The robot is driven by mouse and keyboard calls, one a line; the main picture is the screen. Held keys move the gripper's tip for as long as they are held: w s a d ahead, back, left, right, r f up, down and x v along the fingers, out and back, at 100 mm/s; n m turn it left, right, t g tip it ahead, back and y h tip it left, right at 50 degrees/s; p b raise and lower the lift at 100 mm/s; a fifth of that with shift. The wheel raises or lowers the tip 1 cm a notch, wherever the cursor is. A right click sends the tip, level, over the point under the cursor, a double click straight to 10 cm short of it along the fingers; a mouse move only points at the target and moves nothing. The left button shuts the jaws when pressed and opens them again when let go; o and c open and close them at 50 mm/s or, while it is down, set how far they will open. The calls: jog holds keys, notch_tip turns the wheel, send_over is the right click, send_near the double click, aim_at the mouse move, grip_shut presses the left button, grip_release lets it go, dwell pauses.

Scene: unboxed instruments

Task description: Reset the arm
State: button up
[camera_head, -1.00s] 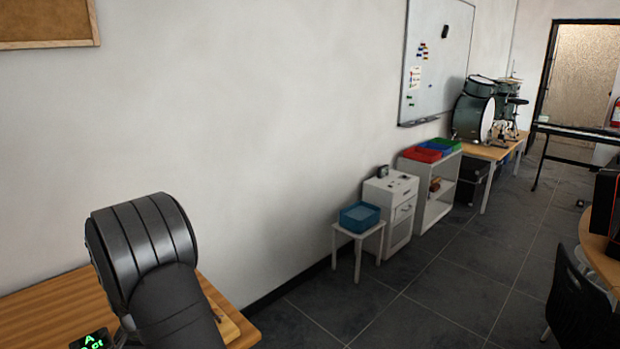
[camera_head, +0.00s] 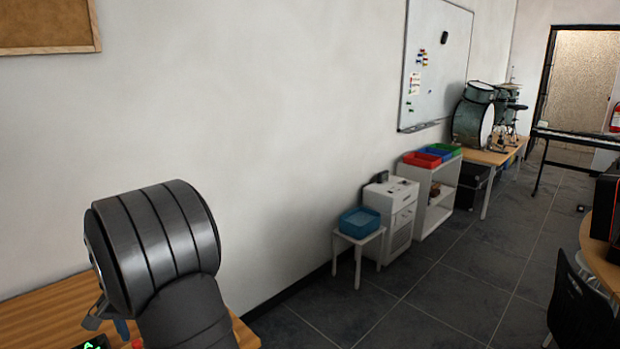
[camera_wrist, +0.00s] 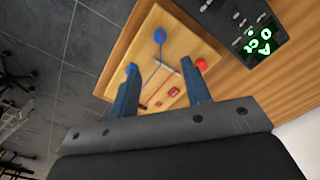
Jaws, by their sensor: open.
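My gripper (camera_wrist: 160,66) is open in the wrist view, with its two blue fingers apart and nothing held between them. Beyond and below the fingers lies a light wooden board (camera_wrist: 192,42) with a blue knob (camera_wrist: 159,35), a red knob (camera_wrist: 201,64) and small red and metal parts. I cannot tell the gap between fingertips and board. In the head view, my dark arm link fills the lower left and hides most of the gripper and the board.
A black device with a green display (camera_wrist: 264,45) sits beside the board on the wooden table (camera_head: 40,305). Open floor (camera_head: 420,300) lies past the table's edge. A white stool with a blue bin (camera_head: 359,222) stands farther off by the wall.

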notch_tip(320, 180, up, 6)
notch_tip(320, 180, down, 18)
jog(key=shift+f, duration=0.2)
jog(key=n, duration=1)
jog(key=shift+r, duration=2.75)
